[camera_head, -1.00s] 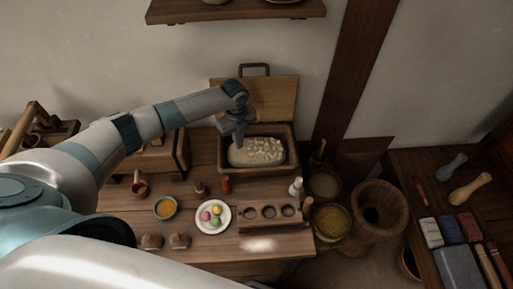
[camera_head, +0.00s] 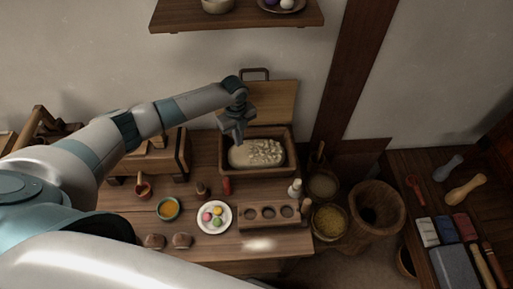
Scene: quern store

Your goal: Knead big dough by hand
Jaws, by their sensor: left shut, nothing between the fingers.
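The big dough (camera_head: 256,153) is a pale oval mass with small lumps on its top. It lies in a rectangular wooden trough (camera_head: 292,160) at the back right of the wooden table (camera_head: 205,262). My left gripper (camera_head: 236,140) points down at the left end of the dough, shut and empty. I cannot tell whether its fingertips touch the dough. My right gripper is not in view.
In front of the trough are a white plate (camera_head: 229,224) with coloured balls, a bowl of orange stuff (camera_head: 168,208), a red bottle (camera_head: 226,186), a white bottle (camera_head: 294,188) and a wooden holder (camera_head: 247,222) with round holes. A shelf (camera_head: 237,21) hangs above.

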